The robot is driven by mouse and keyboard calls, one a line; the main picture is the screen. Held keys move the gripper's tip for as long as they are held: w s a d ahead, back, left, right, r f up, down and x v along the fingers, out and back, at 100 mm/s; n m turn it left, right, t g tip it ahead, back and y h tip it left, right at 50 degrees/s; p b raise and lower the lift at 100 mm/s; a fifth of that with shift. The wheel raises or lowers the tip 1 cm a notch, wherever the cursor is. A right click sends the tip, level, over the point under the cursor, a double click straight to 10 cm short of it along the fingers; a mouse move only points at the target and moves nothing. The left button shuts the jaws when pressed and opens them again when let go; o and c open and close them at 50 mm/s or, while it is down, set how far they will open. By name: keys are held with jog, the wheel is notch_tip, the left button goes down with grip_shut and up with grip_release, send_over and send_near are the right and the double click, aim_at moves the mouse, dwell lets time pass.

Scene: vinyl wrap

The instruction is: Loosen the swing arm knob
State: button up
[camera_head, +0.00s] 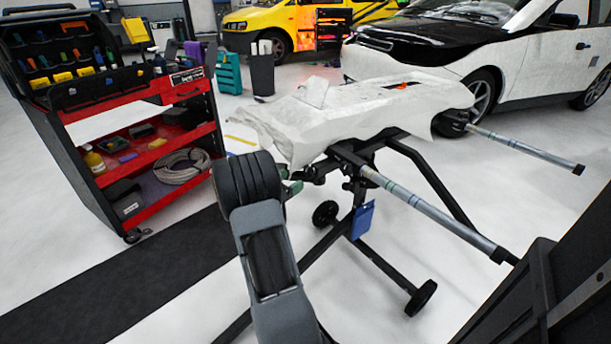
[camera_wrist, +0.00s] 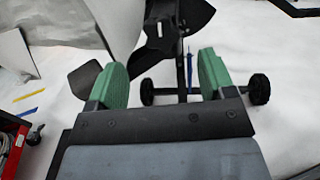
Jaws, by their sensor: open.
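My gripper (camera_wrist: 161,68) is open in the wrist view, its two green fingers apart with nothing between their pads. Beyond the fingertips is a dark part with broad flat lobes (camera_wrist: 160,36), which looks like the swing arm knob; I cannot tell for sure. It sits up and ahead of the fingers, and no contact shows. In the head view my arm hides most of the gripper; a green finger (camera_head: 294,188) shows beside the black stand (camera_head: 357,190). The knob cannot be made out clearly there. The stand carries a white-wrapped panel (camera_head: 350,120).
A red tool cart (camera_head: 180,140) stands at left. Two grey bars (camera_head: 430,208) stick out to the right from the stand. Its wheeled legs (camera_head: 385,268) spread on the floor. A white-and-black car (camera_head: 530,60) is behind.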

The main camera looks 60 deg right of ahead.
aim_at(306, 171)
jog(key=b+x, duration=0.1)
jog(key=x, duration=0.6)
jog(key=shift+d, duration=0.25)
